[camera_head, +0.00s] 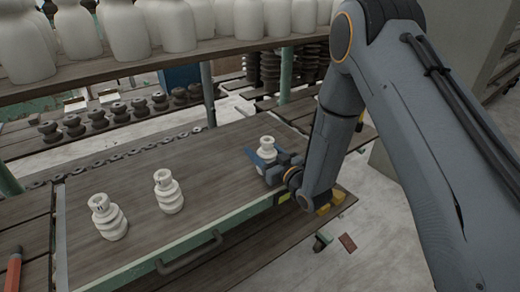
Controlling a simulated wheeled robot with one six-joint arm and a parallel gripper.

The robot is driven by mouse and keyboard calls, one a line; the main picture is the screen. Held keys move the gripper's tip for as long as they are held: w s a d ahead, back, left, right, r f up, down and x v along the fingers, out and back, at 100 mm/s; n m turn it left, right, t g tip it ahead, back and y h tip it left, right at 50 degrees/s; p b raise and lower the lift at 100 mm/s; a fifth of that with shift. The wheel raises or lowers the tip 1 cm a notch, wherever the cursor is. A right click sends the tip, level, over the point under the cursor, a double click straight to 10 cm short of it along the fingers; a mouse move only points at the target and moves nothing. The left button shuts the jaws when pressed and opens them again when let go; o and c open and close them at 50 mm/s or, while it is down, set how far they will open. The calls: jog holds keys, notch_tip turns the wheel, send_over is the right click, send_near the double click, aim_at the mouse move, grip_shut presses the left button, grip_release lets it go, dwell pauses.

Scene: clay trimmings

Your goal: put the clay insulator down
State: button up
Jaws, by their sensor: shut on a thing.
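My gripper (268,166) is at the right part of a wooden board with a green edge (222,219). It is shut on a white ribbed clay insulator (267,146), which stands upright between the blue fingers. The fingers hide its lower part, so I cannot tell whether its base touches the board. Two similar white insulators stand upright on the board to the left, one near the middle (169,192) and one farther left (108,218).
A shelf (130,67) with several large white clay pieces runs above the board's back. Dark ribbed pieces (121,112) stand in a row behind the board. A chain (130,153) lies along its back edge. A handle (190,253) is on its front. Bare board lies left of my gripper.

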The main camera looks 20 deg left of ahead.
jog(key=o, duration=1.5)
jog(key=shift+f, duration=0.1)
